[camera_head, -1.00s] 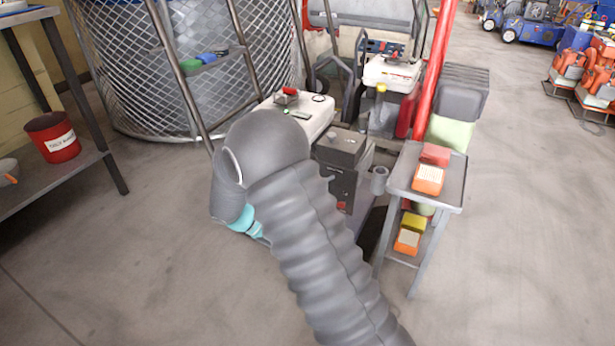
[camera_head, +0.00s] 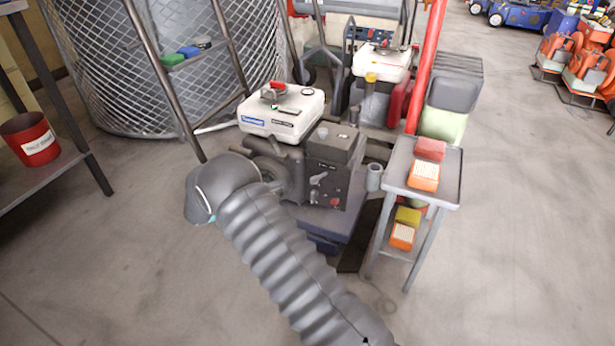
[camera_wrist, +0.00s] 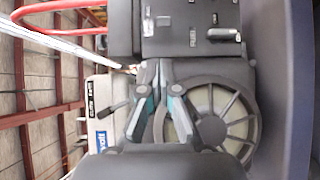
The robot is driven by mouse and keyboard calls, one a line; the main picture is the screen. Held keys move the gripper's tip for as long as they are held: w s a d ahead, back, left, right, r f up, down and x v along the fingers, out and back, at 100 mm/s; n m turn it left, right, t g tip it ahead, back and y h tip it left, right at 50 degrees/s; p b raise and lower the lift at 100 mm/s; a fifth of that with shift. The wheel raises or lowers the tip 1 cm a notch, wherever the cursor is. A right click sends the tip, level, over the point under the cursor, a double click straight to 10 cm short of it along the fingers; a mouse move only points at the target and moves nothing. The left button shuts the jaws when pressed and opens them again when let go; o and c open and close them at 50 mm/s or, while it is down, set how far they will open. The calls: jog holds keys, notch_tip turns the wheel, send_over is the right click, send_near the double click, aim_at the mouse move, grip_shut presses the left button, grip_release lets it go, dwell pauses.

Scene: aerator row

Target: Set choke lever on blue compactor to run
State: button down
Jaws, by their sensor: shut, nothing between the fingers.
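The compactor with a blue base (camera_head: 335,222) has a white tank (camera_head: 285,108) and a dark engine box (camera_head: 335,165) with small levers on its front. A pale lever (camera_head: 318,180) and a red knob (camera_head: 334,201) show there; I cannot tell which part is the choke lever. In the wrist view, the engine panel (camera_wrist: 175,30) is turned sideways at the top, with a dark lever (camera_wrist: 222,34) on it. My gripper (camera_wrist: 162,72) is shut and empty, its tips just below the panel and beside the round recoil cover (camera_wrist: 215,112). My arm hides the gripper in the head view.
A grey cart (camera_head: 440,190) with orange and red boxes stands close to the right of the compactor. A red post (camera_head: 427,65) rises behind it. A mesh cage (camera_head: 100,70) and a shelf with a red bucket (camera_head: 30,138) are left. The front floor is clear.

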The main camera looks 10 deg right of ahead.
jog(key=shift+a, duration=0.2)
send_near(320, 176)
jog(key=w+d, duration=0.2)
jog(key=d, duration=0.1)
jog(key=w+d, duration=0.1)
jog(key=shift+d+f, duration=0.1)
jog(key=shift+d, duration=0.15)
